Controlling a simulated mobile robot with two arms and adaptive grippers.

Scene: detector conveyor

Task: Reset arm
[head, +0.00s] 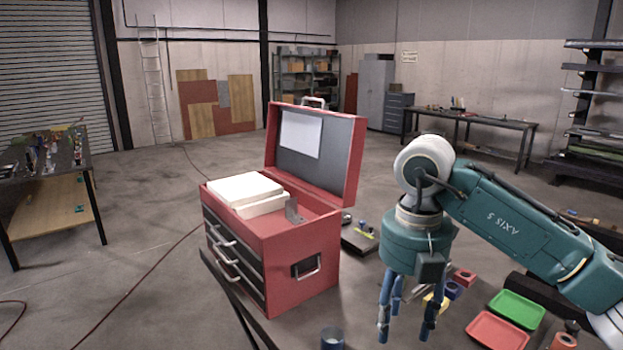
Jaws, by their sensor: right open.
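My right arm comes in from the right, and its teal right gripper (408,318) points down over the table, just right of the red toolbox. Its blue fingers are spread open and I see nothing held between them. My left gripper is not in view.
An open red toolbox (305,288) with white blocks (245,188) inside stands close on the left. A green tray (516,308) and a red tray (497,332) lie at the lower right. Small coloured parts lie behind the fingers. A dark cylinder (332,339) stands at the front edge.

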